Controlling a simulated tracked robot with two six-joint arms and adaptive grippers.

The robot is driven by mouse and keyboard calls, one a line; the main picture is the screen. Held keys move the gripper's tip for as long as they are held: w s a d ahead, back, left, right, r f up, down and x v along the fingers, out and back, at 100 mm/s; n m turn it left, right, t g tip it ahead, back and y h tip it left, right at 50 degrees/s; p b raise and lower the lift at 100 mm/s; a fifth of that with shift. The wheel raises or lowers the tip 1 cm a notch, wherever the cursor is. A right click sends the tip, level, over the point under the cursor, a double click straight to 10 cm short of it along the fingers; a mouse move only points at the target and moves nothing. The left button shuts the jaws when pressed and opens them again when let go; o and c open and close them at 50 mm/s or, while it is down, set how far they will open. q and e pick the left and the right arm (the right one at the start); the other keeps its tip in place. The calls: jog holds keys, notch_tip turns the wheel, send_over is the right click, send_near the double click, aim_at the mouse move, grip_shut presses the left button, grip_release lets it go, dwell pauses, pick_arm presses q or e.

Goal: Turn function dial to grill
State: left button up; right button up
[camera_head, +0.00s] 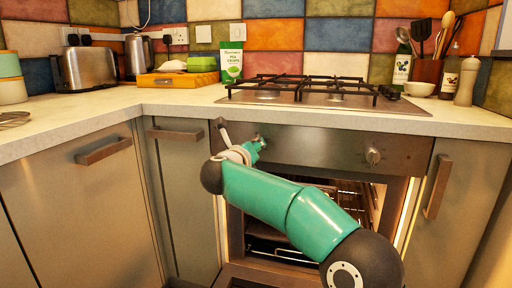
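The oven (318,141) is under the hob, with a dark metal control panel. One round dial (373,156) shows clear on the right of the panel. At the panel's left part, my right gripper (252,146) is up against or just in front of the panel, at what looks like a second dial, mostly hidden by it. The gripper is small and seen from behind, so whether its fingers are open or shut is unclear. Dial markings are too small to read. My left gripper is not in view.
The oven front is open below the panel, showing wire racks (352,200). My green arm crosses it. A gas hob (320,92) sits above on the counter (165,100). Cabinet handles (104,150) stick out left and right (437,187).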

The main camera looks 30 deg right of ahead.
jog(key=shift+o, duration=1.3)
jog(key=shift+f, duration=0.15)
jog(key=shift+r, duration=0.2)
jog(key=v, duration=1.2)
jog(key=shift+f, duration=0.1)
